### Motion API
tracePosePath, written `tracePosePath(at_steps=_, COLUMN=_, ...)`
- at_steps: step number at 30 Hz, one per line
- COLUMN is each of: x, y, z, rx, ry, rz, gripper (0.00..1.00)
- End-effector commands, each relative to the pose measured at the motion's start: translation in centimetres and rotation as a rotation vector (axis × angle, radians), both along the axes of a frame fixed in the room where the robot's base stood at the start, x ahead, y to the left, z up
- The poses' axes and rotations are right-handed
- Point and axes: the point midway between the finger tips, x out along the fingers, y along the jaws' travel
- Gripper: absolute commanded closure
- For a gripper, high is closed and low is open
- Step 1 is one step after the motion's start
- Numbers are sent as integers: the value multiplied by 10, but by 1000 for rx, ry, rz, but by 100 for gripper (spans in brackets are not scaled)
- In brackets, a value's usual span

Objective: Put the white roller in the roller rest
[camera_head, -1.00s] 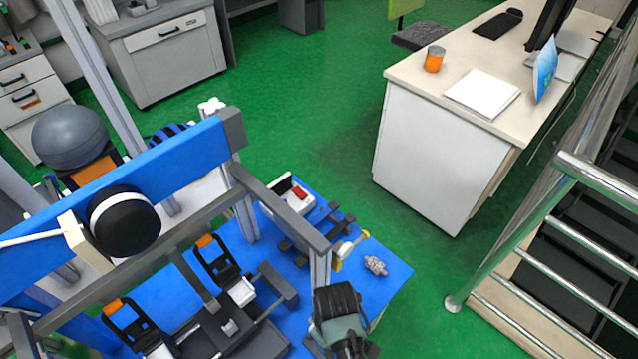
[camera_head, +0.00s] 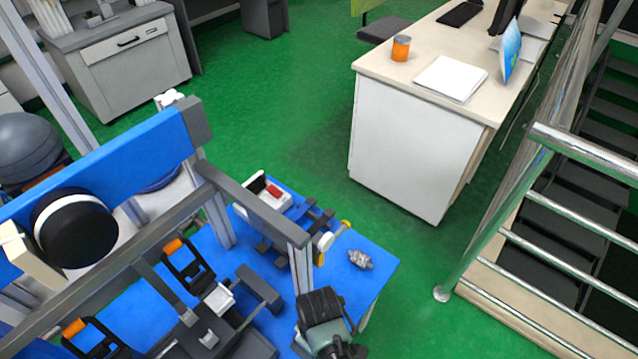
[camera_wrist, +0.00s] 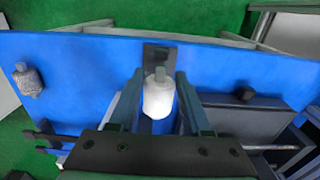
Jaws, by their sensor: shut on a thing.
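The white roller (camera_wrist: 158,98) is a short white cylinder with a grey stub on its top end. In the wrist view it stands between the two fingers of my gripper (camera_wrist: 160,77), which is shut on it, above the blue table top (camera_wrist: 90,75). A dark grey plate (camera_wrist: 160,54) shows just beyond the roller; I cannot tell whether it is the roller rest. In the head view my gripper (camera_head: 322,318) is over the near right part of the blue table, its fingertips and the roller hidden.
A grey metal roller-like piece (camera_head: 360,259) lies near the table's right edge. A grey frame post (camera_head: 300,268) with a white disc stands close to my gripper. Dark bars (camera_head: 272,248) and a red-and-white box (camera_head: 268,194) are farther back. Green floor (camera_head: 415,265) lies to the right.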

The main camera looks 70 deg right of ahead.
Motion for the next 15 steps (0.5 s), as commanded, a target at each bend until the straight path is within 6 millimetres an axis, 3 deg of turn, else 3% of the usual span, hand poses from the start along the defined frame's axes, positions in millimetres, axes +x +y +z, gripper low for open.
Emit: tracePosePath(at_steps=15, x=0, y=0, z=-44, rx=0, ry=1, rz=1, gripper=100)
